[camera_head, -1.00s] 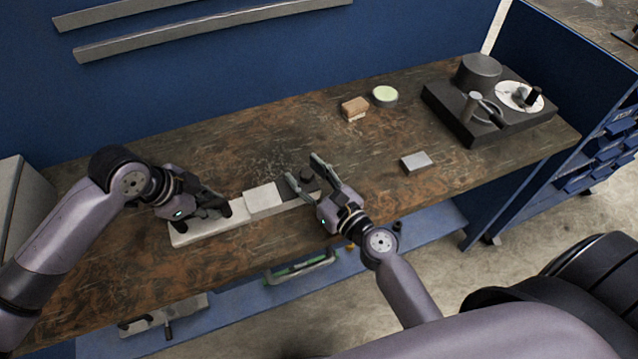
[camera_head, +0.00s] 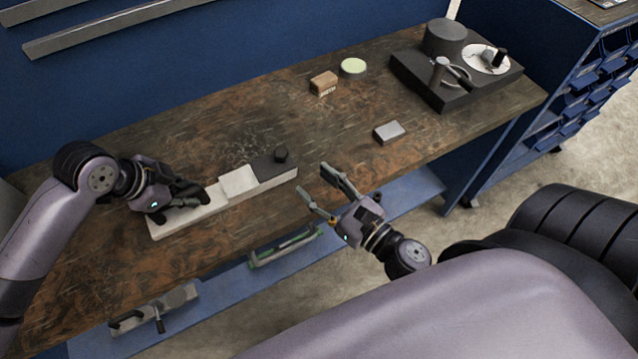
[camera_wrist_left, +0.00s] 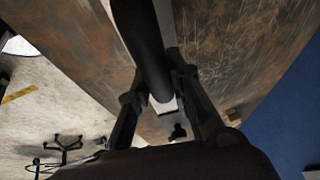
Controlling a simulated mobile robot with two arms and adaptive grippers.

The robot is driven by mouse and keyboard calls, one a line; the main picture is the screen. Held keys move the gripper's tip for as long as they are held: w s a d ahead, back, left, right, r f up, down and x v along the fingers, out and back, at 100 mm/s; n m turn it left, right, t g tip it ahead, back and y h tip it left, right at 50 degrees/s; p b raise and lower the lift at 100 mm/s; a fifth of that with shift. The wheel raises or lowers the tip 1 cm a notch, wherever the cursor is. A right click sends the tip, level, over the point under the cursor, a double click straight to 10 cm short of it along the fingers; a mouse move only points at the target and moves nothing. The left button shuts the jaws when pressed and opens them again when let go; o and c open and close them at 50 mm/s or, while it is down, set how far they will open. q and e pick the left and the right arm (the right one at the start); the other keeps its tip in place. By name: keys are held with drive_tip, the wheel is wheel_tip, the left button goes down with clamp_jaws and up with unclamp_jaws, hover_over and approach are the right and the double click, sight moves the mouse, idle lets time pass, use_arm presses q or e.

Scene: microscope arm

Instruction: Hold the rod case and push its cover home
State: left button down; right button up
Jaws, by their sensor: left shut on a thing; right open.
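The rod case (camera_head: 175,227) is a long, narrow, pale bar lying along the worktop. I cannot tell which part is the cover. My left gripper (camera_head: 190,203) is shut on the case near its left end. In the left wrist view its fingers (camera_wrist_left: 157,105) flank a pale piece, partly hidden by a black cylinder. My right gripper (camera_head: 318,192) is open and empty, right of the knob near the table's front edge, apart from the case.
A grey block (camera_head: 389,132), a brown block (camera_head: 323,83) and a round green-topped tin (camera_head: 353,68) stand to the right. A black device base (camera_head: 440,85) is at the far right. The worktop (camera_head: 320,130) between is clear.

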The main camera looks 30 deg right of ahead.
use_arm(q)
drive_tip(key=shift+r, duration=0.1)
drive_tip(key=c, duration=1.4)
unclamp_jaws()
